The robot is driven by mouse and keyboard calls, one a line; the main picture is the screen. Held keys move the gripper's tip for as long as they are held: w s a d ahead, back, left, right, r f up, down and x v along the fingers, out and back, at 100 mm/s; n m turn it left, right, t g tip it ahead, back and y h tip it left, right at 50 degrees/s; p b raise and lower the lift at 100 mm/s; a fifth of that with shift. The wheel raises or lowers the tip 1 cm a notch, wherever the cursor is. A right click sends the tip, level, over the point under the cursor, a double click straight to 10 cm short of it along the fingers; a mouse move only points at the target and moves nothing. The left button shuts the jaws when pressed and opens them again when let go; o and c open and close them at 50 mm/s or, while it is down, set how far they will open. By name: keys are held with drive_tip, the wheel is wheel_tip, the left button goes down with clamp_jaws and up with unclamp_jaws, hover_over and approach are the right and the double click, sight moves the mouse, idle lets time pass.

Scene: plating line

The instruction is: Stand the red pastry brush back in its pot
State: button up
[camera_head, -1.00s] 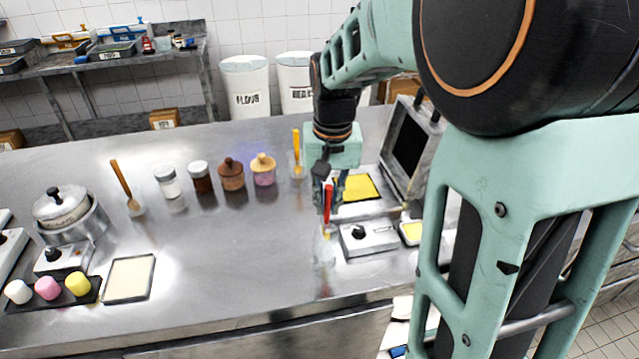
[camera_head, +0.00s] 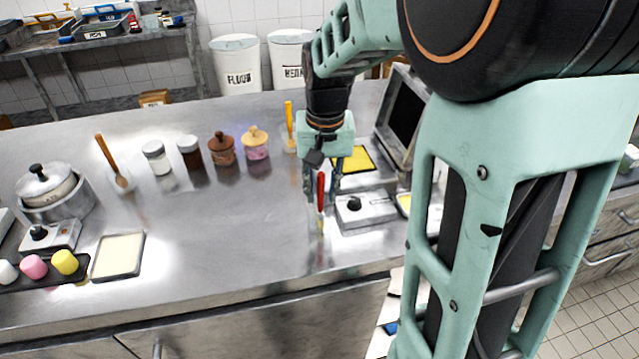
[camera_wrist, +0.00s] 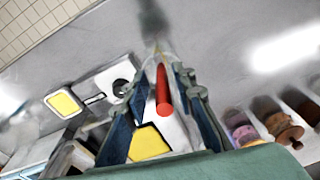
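The red pastry brush (camera_head: 321,190) is roughly upright with its handle up, near the front of the steel counter, left of a small grey box with a black knob. A faint clear shape around its lower end may be its pot; I cannot make out the rim or whether the brush rests in it. My gripper (camera_head: 321,188) points down around the handle. In the wrist view the red handle (camera_wrist: 163,92) is between the two fingers (camera_wrist: 164,72), with gaps visible on both sides, so the gripper looks open.
An orange-handled brush (camera_head: 289,120) stands in a clear pot behind. The knobbed box (camera_head: 364,209) and a yellow-topped unit (camera_head: 352,160) are close on the right. Lidded jars (camera_head: 222,150) stand back left. The counter left of the brush is clear.

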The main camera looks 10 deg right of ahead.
drive_tip(key=shift+o, duration=0.6)
drive_tip(key=shift+r, duration=0.1)
wheel_tip(320, 180, up, 12)
drive_tip(key=s, duration=0.1)
